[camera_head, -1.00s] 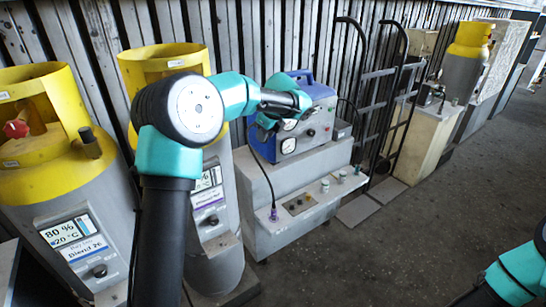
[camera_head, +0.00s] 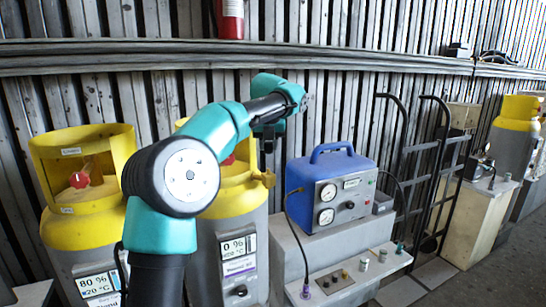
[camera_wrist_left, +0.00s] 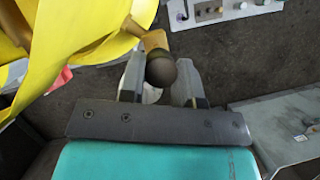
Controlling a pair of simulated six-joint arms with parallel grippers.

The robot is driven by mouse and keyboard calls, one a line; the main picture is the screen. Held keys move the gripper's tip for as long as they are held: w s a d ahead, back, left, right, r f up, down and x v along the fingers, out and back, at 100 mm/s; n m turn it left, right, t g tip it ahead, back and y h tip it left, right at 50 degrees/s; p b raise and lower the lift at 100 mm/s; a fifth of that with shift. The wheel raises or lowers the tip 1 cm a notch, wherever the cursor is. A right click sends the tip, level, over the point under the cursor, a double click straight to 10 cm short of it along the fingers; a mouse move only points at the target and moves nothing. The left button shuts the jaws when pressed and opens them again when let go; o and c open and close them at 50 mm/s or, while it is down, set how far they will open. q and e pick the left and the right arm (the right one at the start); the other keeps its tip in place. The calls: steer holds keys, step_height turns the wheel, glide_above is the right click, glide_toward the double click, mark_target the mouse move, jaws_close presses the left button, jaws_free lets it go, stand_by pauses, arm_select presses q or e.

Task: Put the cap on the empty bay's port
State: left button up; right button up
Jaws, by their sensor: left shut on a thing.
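My left gripper (camera_wrist_left: 160,84) is shut on a dark, rounded cap (camera_wrist_left: 162,70) in the left wrist view. Beyond the cap, and overlapping it in that view, is a brass port (camera_wrist_left: 154,40) on a yellow cylinder top (camera_wrist_left: 100,22). I cannot tell whether cap and port touch. In the head view my left gripper (camera_head: 268,138) points down above the brass port (camera_head: 265,178) of the cylinder whose display (camera_head: 238,247) reads 0 %. The cap is not clear there. My right gripper is not in view.
Another yellow-topped cylinder (camera_head: 82,185) with an 80 % display stands at left, partly behind my arm. A blue gauge box (camera_head: 335,190) sits right of the port, on a grey cabinet (camera_head: 345,245). A black hand truck (camera_head: 425,175) stands further right.

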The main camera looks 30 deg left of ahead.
arm_select(q)
steer(key=shift+f, duration=0.1)
stand_by(0.4)
glide_above(269, 171)
steer(key=shift+s+a+f, duration=0.1)
steer(key=shift+f, duration=1.95)
steer(key=shift+f, duration=1.45)
steer(key=o, duration=1)
steer(key=shift+c, duration=0.2)
steer(key=v, duration=1.7)
steer(key=shift+r, duration=0.2)
